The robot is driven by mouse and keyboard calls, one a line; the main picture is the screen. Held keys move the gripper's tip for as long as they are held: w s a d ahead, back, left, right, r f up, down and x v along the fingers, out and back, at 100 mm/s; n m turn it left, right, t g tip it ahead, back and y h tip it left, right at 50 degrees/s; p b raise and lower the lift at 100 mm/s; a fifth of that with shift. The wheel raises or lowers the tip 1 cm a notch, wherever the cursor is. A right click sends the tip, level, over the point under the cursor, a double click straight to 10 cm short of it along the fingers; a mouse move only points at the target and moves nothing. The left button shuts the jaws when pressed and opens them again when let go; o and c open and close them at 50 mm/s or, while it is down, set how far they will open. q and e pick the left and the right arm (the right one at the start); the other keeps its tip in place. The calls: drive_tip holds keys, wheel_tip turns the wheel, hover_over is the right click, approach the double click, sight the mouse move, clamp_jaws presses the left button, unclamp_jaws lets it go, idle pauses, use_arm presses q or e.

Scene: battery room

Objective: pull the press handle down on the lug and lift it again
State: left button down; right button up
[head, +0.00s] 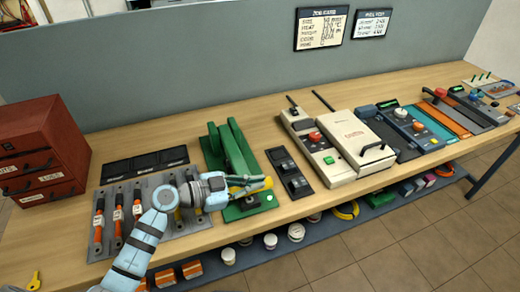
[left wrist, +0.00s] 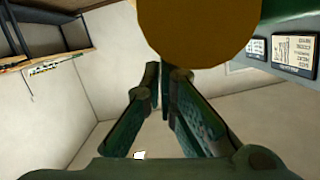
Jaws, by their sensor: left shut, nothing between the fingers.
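The green press (head: 230,150) stands on the bench, left of centre in the head view. My left gripper (head: 264,184) is at the front of the press, over its green base. In the left wrist view, the gripper's fingers (left wrist: 165,78) are closed together with nothing between them. A large yellow-orange rounded thing (left wrist: 198,28), perhaps the press handle's knob, fills the top of that view close to the fingers. I cannot tell whether they touch. I cannot make out the lug. My right gripper is not in view.
A grey tool board (head: 185,232) with orange-handled tools lies left of the press. A red drawer cabinet (head: 60,140) stands at the far left. A dark box with square modules (head: 290,172) and a cream machine (head: 355,150) stand to the right. A grey partition (head: 200,70) runs behind.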

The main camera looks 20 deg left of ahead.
use_arm(q)
drive_tip(key=shift+a+f, duration=0.1)
drive_tip(key=shift+f, duration=0.05)
wheel_tip(320, 180, up, 5)
drive_tip(key=p, duration=0.8)
drive_tip(key=b+v, duration=0.2)
drive_tip(key=v, duration=0.7)
drive_tip(key=shift+s+f, duration=0.25)
drive_tip(key=shift+s, duration=0.4)
